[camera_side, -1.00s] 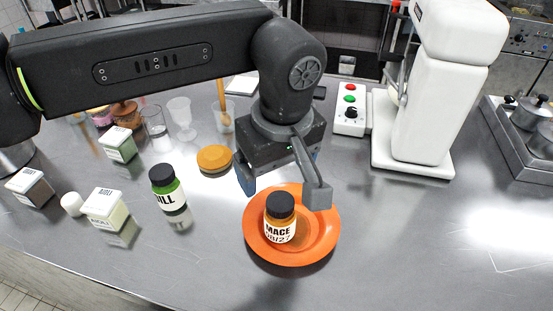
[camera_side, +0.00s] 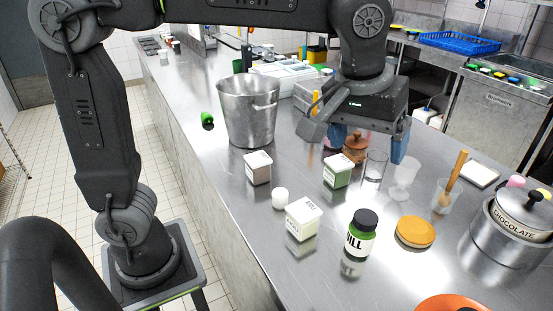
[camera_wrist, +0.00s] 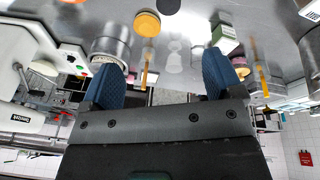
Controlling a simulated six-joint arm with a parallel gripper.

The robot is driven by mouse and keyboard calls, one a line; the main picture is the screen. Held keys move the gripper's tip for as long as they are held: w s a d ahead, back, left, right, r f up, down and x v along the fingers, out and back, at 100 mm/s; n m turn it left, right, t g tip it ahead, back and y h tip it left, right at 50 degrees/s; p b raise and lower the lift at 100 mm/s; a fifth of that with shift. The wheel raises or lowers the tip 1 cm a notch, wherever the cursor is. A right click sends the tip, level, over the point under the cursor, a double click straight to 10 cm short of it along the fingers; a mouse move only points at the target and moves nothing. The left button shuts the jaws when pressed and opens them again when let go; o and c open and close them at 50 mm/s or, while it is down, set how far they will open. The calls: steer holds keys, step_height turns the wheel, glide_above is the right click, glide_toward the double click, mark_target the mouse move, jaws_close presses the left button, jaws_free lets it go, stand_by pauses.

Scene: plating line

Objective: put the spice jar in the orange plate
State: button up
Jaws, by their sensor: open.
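The orange plate (camera_side: 440,301) shows only as a sliver at the bottom edge of the side view. A small dark spot at its cut-off edge may be the black cap of the MACE spice jar; the rest of that jar is out of frame. The black-capped green DILL jar (camera_side: 360,236) stands upright on the counter, left of the plate. My gripper (camera_side: 369,142) is open, high over the far part of the counter, well away from the plate. In the wrist view my gripper (camera_wrist: 161,78) has nothing between its blue fingertips.
White-lidded spice boxes (camera_side: 303,218), a small white pot (camera_side: 280,198) and an orange disc (camera_side: 415,232) lie on the counter. A steel bucket (camera_side: 247,112), glasses (camera_side: 405,175), a brown lidded jar (camera_side: 356,148) and the CHOCOLATE pot (camera_side: 520,225) stand around.

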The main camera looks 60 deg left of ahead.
steer(key=s+a+f+m+t, duration=0.1)
steer(key=s+a+f+m, duration=0.1)
steer(key=s+a+f, duration=0.2)
steer(key=s+a+f+m+t, duration=0.1)
steer(key=s+a+f+m, duration=0.1)
steer(key=s+a, duration=0.8)
steer(key=shift+f+t, duration=0.3)
steer(key=shift+f, duration=0.55)
